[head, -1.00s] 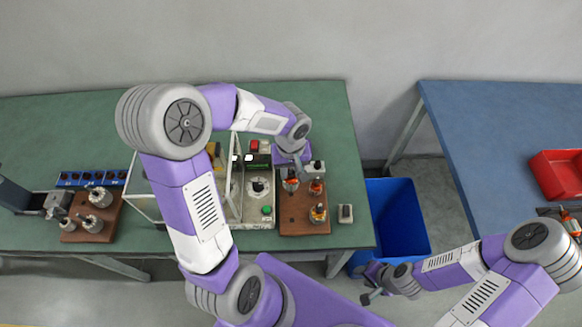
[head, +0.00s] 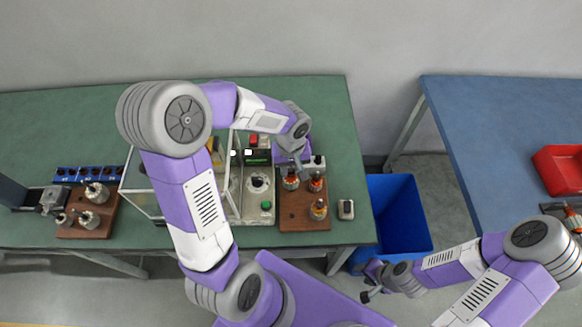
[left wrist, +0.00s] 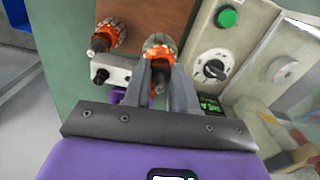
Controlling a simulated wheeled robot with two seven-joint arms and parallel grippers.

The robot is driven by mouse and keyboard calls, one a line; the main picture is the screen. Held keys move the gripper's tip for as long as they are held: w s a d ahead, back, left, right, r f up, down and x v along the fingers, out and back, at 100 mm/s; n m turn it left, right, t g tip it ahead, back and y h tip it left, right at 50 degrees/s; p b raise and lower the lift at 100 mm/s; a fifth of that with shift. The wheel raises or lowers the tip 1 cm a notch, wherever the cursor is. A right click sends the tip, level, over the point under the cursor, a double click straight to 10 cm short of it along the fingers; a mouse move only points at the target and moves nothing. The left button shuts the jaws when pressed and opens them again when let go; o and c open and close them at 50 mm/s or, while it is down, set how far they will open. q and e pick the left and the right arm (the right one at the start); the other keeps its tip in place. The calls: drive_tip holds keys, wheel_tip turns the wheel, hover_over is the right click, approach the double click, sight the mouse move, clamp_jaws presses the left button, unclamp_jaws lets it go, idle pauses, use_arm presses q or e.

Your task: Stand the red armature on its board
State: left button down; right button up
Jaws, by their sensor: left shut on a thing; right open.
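My left gripper (head: 296,168) is shut on an armature (head: 290,181) with orange-red windings. The held armature (left wrist: 159,46) shows between the fingertips (left wrist: 165,75) in the left wrist view. It is over the far left part of the brown board (head: 293,217); it looks upright, but whether its foot touches the board cannot be told. Two other orange-wound armatures stand on this board, one at the far right (head: 315,182) and one at the near right (head: 319,210). My right gripper (head: 370,291) is open and empty, in front of the blue bin.
A grey machine (head: 258,193) with a dial and green button stands directly left of the board. A blue bin (head: 398,205) stands between the tables. Another board (head: 88,220) with grey armatures is at far left.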

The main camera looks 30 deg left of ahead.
use_arm(q)
drive_tip(key=shift+f+b, duration=1.4)
drive_tip(key=shift+f, duration=0.05)
drive_tip(key=c, duration=0.8)
unclamp_jaws()
drive_tip(key=shift+r+p, duration=1.7)
drive_tip(key=shift+r, duration=0.6)
